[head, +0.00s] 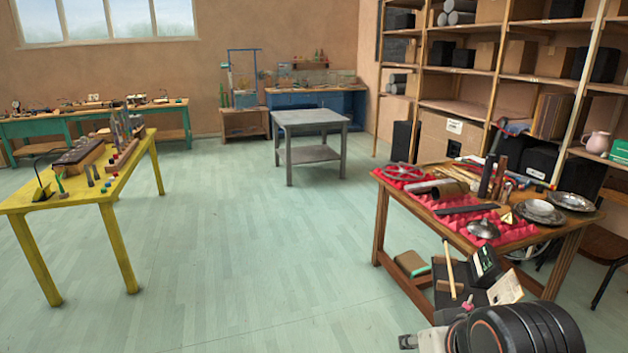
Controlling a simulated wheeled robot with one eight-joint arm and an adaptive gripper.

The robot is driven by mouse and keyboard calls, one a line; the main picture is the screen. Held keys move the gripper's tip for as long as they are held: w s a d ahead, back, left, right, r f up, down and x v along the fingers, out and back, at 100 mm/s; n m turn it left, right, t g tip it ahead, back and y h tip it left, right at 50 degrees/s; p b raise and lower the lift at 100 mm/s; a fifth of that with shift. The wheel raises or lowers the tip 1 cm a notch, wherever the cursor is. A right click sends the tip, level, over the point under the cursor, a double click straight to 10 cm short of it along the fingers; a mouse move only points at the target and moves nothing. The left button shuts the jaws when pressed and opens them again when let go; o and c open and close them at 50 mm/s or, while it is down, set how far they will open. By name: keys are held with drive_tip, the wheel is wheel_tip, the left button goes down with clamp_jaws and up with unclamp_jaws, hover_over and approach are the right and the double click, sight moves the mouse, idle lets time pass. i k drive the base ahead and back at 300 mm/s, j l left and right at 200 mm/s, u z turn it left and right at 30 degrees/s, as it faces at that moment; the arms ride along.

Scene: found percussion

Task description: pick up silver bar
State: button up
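A wooden table (560,232) at the right carries a red bumpy foam mat (405,182) with many metal things on it. A short silver-grey bar or tube (424,187) lies on the mat's left part, touching or close to a brownish cylinder (449,189). A flat, dark grey bar (466,209) lies near the mat's front edge. I cannot tell for sure which is the silver bar. Part of my arm shows at the bottom right, in front of and below the table. My gripper's fingers do not show.
A yellow table (128,183) stands left, a grey table (307,119) behind. The floor between is clear.

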sight(445, 182)
drive_tip(key=i+j+u, duration=0.1)
drive_tip(key=i, duration=0.7)
drive_tip(key=i+j+u, duration=0.1)
drive_tip(key=i, duration=0.7)
drive_tip(key=i+z, duration=0.4)
drive_tip(key=i+j+z, duration=0.2)
drive_tip(key=z, duration=0.25)
drive_tip(key=i+j+z, duration=0.25)
drive_tip(key=z, duration=0.15)
drive_tip(key=i+j+z, duration=0.25)
drive_tip(key=z, duration=0.15)
drive_tip(key=i+j+z, duration=0.3)
drive_tip(key=j+z, duration=0.35)
drive_tip(key=i+j+z, duration=0.15)
drive_tip(key=j+z, duration=0.15)
drive_tip(key=k+j, duration=0.1)
drive_tip(key=k+z, duration=0.05)
